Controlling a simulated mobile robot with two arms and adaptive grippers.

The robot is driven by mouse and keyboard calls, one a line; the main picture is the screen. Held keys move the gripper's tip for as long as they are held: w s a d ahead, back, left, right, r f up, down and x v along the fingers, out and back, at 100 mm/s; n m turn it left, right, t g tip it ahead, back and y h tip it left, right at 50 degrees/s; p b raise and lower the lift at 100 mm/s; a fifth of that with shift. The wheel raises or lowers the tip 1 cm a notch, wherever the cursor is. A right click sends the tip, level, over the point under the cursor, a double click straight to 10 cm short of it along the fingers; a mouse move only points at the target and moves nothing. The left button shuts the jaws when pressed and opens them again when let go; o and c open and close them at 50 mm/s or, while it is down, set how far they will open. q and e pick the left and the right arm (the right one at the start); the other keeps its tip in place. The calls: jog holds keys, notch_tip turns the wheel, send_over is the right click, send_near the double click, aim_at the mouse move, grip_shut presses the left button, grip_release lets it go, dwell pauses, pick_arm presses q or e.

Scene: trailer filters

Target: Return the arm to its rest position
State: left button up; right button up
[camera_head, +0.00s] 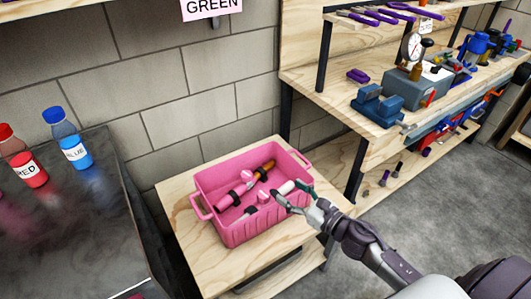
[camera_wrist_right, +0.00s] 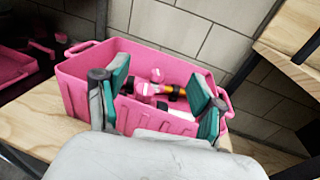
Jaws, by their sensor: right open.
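My right gripper (camera_head: 291,193) is open, with its fingertips over the right front rim of a pink crate (camera_head: 243,232). In the right wrist view its two green-padded fingers (camera_wrist_right: 160,85) stand apart, with the crate (camera_wrist_right: 80,72) between and beyond them. I see nothing held between the fingers. My right arm reaches in from the lower right. My left gripper is out of view. Several items lie in the crate, among them an orange-brown and black piece (camera_head: 262,172) and pink and white pieces (camera_head: 238,193); the fingers partly hide some.
The crate stands on a small wooden table (camera_head: 185,222). A dark counter (camera_head: 105,235) at left holds a red bottle (camera_head: 29,172) and a blue bottle (camera_head: 73,150). A wooden workbench (camera_head: 335,82) with a blue vise (camera_head: 378,106) is at right. Grey floor (camera_head: 430,215) is open at lower right.

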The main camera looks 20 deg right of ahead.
jog(key=s+d+f+m+g+h, duration=0.1)
jog(key=f+m, duration=0.3)
jog(key=f, duration=0.1)
jog(key=s+d+f+m+g+h+p, duration=0.1)
jog(key=s+d+f+m+h, duration=0.1)
jog(key=f+m, duration=0.3)
jog(key=s+d+f+m+g+h+p, duration=0.1)
jog(key=f+m, duration=0.3)
jog(key=f, duration=0.2)
jog(key=shift+s+d+f, duration=0.25)
jog(key=shift+s+f, duration=0.05)
jog(key=s+a+f+m+g+h+p, duration=0.25)
jog(key=s+f+m+g, duration=0.45)
jog(key=s+f+m, duration=1.1)
pick_arm(q)
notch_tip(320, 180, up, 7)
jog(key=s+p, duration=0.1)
jog(key=p, duration=0.1)
pick_arm(e)
jog(key=s+a+f+m+g, duration=0.2)
jog(key=s+a+f+m, duration=0.1)
jog(key=s, duration=0.6)
jog(key=s+a+f+m+g, duration=0.3)
jog(key=s, duration=0.7)
jog(key=shift+a+f+y, duration=0.2)
jog(key=shift+f+y, duration=0.15)
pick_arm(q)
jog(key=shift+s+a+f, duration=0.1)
pick_arm(e)
jog(key=shift+s, duration=0.1)
